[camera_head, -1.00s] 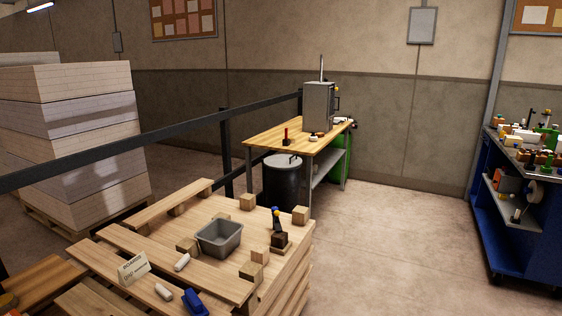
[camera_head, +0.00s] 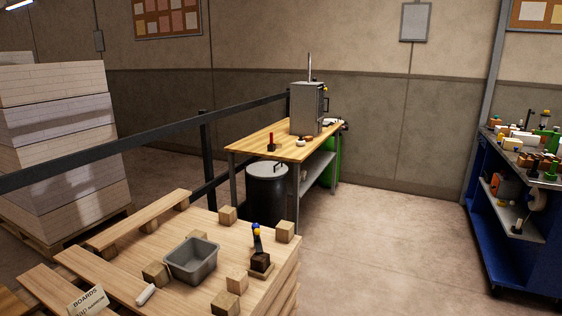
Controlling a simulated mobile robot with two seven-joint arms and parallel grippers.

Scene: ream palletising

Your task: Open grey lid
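A dark round bin (camera_head: 267,203) stands on the floor under the left end of the wooden workbench. A grey lid (camera_head: 262,173) with a small dark handle on top lies flat on the bin and looks closed. The bench top and a bench leg are close above and beside it. Neither of my grippers is in view.
The workbench (camera_head: 265,142) carries a grey metal cabinet (camera_head: 306,108). A pallet stack (camera_head: 205,228) with a grey tray (camera_head: 192,262) and wooden blocks stands in front of the bin. A dark rail (camera_head: 165,131) runs behind. Open floor (camera_head: 385,235) lies right, before a blue cart (camera_head: 500,240).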

